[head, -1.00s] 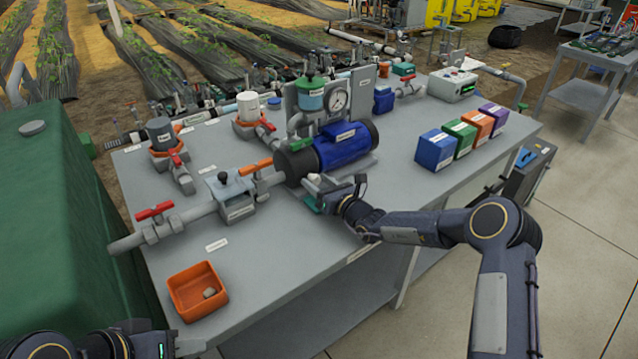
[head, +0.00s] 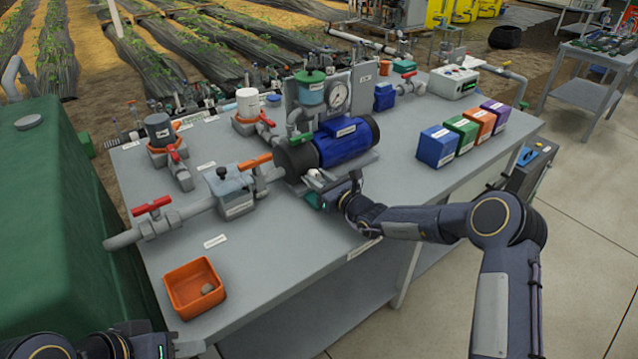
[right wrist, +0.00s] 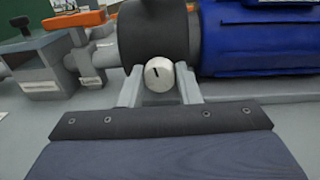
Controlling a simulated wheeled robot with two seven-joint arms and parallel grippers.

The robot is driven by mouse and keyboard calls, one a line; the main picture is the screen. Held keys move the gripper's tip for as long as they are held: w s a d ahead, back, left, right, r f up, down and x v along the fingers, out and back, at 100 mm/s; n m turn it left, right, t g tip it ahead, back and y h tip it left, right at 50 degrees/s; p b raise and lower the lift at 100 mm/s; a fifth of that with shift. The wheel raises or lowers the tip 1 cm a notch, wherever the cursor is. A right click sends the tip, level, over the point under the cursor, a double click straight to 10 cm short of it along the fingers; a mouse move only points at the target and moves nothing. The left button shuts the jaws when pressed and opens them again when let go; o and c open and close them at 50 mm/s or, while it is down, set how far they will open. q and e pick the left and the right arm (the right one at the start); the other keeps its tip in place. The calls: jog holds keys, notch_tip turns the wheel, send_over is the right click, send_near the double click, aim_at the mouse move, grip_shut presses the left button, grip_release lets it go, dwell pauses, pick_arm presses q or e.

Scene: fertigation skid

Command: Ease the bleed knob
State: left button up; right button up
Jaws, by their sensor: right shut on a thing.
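The bleed knob (right wrist: 158,74) is a small round white knob with a dark line mark on its face, at the front of the black end of the blue pump (right wrist: 245,38). The mark tilts slightly off upright. My right gripper (right wrist: 160,86) has one finger on each side of the knob and is shut on it.
Grey pipework with a red-handled valve (head: 152,207) and a grey filter block (head: 232,190) lies left of the pump. An orange bin (head: 180,312) holding a small grey piece is at the front left. Colored boxes (head: 436,147) stand to the right.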

jog(key=n+b, duration=0.3)
jog(key=b, duration=0.3)
jog(key=n+b, duration=0.4)
jog(key=b, duration=0.3)
jog(key=n+b, duration=0.4)
jog(key=b, duration=0.2)
jog(key=shift+f+h, duration=0.25)
jog(key=shift+h, duration=0.15)
jog(key=shift+s+a+r+n+b, duration=0.1)
jog(key=shift+r+n+b, duration=0.1)
jog(key=shift+n+b, duration=0.7)
jog(key=o, duration=1)
jog(key=b+v, duration=0.1)
jog(key=v, duration=0.6)
jog(key=shift+b, duration=0.35)
jog(key=shift+s+d, duration=0.25)
jog(key=shift+s, duration=0.1)
